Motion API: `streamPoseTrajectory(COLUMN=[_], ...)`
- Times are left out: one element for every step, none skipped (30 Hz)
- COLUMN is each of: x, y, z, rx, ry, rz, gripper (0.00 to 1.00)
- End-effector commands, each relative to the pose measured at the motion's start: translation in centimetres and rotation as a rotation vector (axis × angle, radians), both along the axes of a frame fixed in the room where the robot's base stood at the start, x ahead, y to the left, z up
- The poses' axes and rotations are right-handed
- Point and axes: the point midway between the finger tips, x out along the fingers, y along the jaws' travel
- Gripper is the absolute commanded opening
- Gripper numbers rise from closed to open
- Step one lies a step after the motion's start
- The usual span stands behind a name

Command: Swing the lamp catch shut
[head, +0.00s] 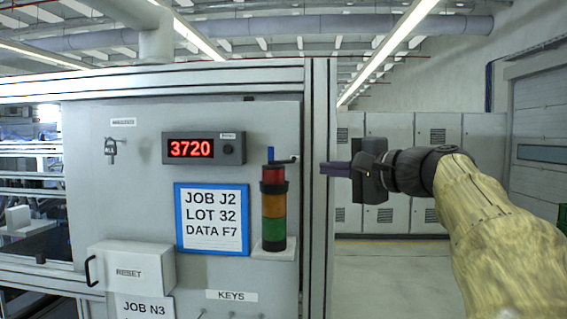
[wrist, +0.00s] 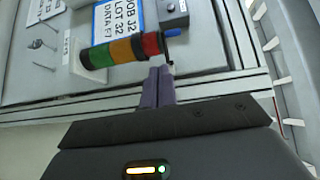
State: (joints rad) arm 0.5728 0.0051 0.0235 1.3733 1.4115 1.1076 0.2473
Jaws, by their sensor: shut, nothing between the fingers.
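The stack lamp (head: 273,215) stands on a small white ledge on the grey panel, with red, amber and green sections from top to bottom. At its top are a blue upright piece (head: 270,155) and a thin dark arm (head: 284,160) reaching right; these look like the catch. In the wrist view the lamp (wrist: 125,49) lies sideways, with the blue piece (wrist: 173,33) at its red end. My gripper (head: 322,169) is shut and empty, to the right of the lamp top, in front of the frame post. Its purple fingertips (wrist: 160,70) appear just short of the lamp's red end.
An aluminium post (head: 319,270) edges the panel on the right. A red display reading 3720 (head: 191,148), a blue-framed job sign (head: 212,219) and a RESET box (head: 130,268) are on the panel. Open floor and grey cabinets (head: 436,150) lie to the right.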

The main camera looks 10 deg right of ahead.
Motion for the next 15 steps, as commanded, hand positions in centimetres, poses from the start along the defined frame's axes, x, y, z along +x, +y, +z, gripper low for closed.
streamPoseTrajectory(x=[-0.4, -0.6, -0.8, -0.8, -0.8, -0.8, -0.8, -0.8, -0.8, -0.8, -0.8, -0.8, -0.7, -0.6, -0.5], y=[-0.1, -0.1, 0.0, 0.0, 0.0, 0.0, 0.0, 0.0, 0.0, 0.0, 0.0, 0.0, 0.1, 0.1, 0.2], z=[1.2, 1.7, 2.1, 2.3, 2.4, 2.3, 2.3, 2.3, 2.3, 2.3, 2.3, 2.3, 2.3, 2.3, 2.3], rx=[0.013, 0.019, 0.024, 0.027, 0.027, 0.027, 0.027, 0.027, 0.026, 0.026, 0.026, 0.026, 0.026, 0.026, 0.026], ry=[-0.028, -0.038, -0.047, -0.051, -0.051, -0.051, -0.051, -0.051, -0.05, -0.05, -0.05, -0.049, -0.049, -0.049, -0.049], rz=[0.008, 0.012, 0.016, 0.018, 0.019, 0.019, 0.019, 0.019, 0.019, 0.018, 0.018, 0.018, 0.018, 0.018, 0.019], gripper=[0.0, 0.0, 0.0, 0.0, 0.0, 0.0, 0.0, 0.0, 0.0, 0.0, 0.0, 0.0, 0.0, 0.0, 0.0])
